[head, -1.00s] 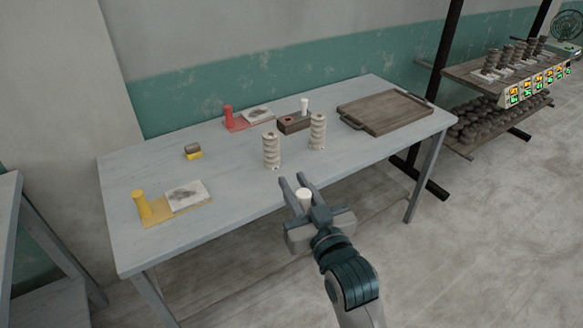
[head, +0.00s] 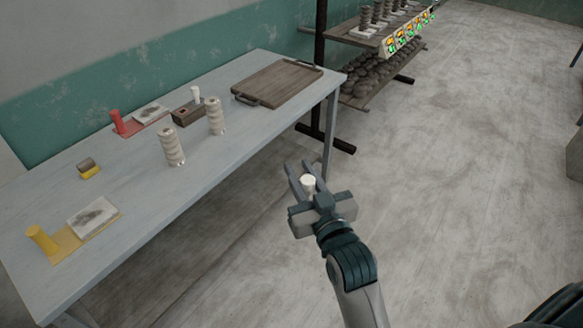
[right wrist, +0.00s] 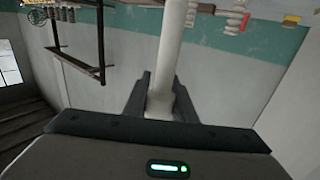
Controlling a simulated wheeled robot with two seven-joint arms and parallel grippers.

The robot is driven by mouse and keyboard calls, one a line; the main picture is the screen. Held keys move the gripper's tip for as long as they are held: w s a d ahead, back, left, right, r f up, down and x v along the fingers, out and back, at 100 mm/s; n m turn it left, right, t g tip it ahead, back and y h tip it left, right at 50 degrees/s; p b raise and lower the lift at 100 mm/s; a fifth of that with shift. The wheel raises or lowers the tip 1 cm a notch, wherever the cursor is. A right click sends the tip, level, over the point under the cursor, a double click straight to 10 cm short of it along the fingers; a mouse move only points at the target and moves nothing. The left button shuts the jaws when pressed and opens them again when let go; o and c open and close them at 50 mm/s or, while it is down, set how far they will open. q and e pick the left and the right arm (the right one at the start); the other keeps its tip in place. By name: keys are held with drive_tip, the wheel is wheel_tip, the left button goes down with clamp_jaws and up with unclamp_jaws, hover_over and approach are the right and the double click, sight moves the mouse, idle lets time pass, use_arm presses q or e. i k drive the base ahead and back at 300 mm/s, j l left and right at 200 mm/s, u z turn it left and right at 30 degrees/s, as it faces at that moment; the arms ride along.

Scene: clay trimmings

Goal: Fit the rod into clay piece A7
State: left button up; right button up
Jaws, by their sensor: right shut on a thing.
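My right gripper (head: 298,168) is shut on a white rod (head: 308,182), held over bare floor in front of the table's right end. In the right wrist view the rod (right wrist: 172,45) runs up between the two fingers. Two pale ribbed clay stacks, a nearer one (head: 172,147) and a farther one (head: 215,116), stand upright on the table, apart from the gripper. Dark clay pieces (head: 375,72) fill the rack's lower shelf, with taller ones (head: 364,18) above. I can read no A7 label. My left gripper is out of view.
The table (head: 130,215) also bears a wooden tray (head: 278,82), a brown block with a white peg (head: 188,113), a red stand (head: 120,124), a yellow stand (head: 42,240) and a small yellow-and-brown block (head: 88,168). Open floor (head: 450,170) lies to the right.

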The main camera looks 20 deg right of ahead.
sight(214, 109)
drive_tip(key=i+l, duration=0.15)
drive_tip(key=l, duration=0.25)
drive_tip(key=i+l, duration=0.15)
drive_tip(key=l, duration=0.2)
drive_tip(key=i+l, duration=0.15)
drive_tip(key=l, duration=0.25)
drive_tip(key=i+l, duration=0.1)
drive_tip(key=l, duration=0.25)
drive_tip(key=i+l, duration=0.15)
drive_tip(key=l, duration=0.25)
drive_tip(key=u, duration=1.55)
